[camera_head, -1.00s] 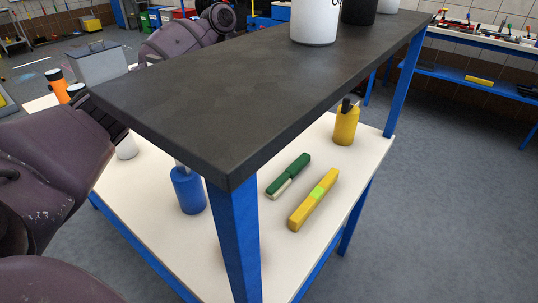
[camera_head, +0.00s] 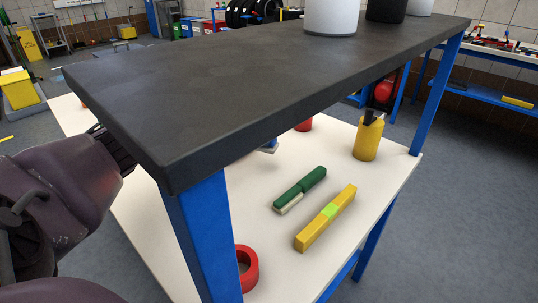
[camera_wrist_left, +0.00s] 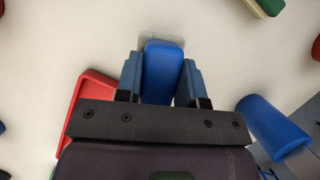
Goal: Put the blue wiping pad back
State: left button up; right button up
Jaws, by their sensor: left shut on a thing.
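The blue wiping pad (camera_wrist_left: 163,72) is in the left wrist view, between the two fingers of my left gripper (camera_wrist_left: 161,80), which is shut on it. A pale grey strip shows at the pad's far end, over the white tabletop. I cannot tell whether the pad touches the tabletop. In the head view my left arm comes in from the left, and its gripper goes out of sight behind the dark upper shelf (camera_head: 250,80). The pad cannot be made out clearly there. My right gripper is not in view.
In the wrist view, a red tray-like thing (camera_wrist_left: 88,95) lies left and a blue cylinder (camera_wrist_left: 268,122) right. In the head view, a green tool (camera_head: 302,187), a yellow bar (camera_head: 326,218), a yellow container (camera_head: 368,140) and a red ring (camera_head: 247,268) stand on the white table (camera_head: 385,185).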

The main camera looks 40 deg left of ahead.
pick_arm(q)
notch_tip(320, 180, down, 6)
jog(key=shift+r+b, duration=0.1)
jog(key=shift+b, duration=0.85)
jog(key=shift+f, duration=0.25)
jog(key=shift+r, duration=0.2)
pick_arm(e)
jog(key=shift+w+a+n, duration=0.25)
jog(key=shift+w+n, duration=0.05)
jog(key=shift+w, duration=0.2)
pick_arm(q)
jog(key=o, duration=0.8)
jog(key=shift+o, duration=0.5)
jog(key=shift+f, duration=0.1)
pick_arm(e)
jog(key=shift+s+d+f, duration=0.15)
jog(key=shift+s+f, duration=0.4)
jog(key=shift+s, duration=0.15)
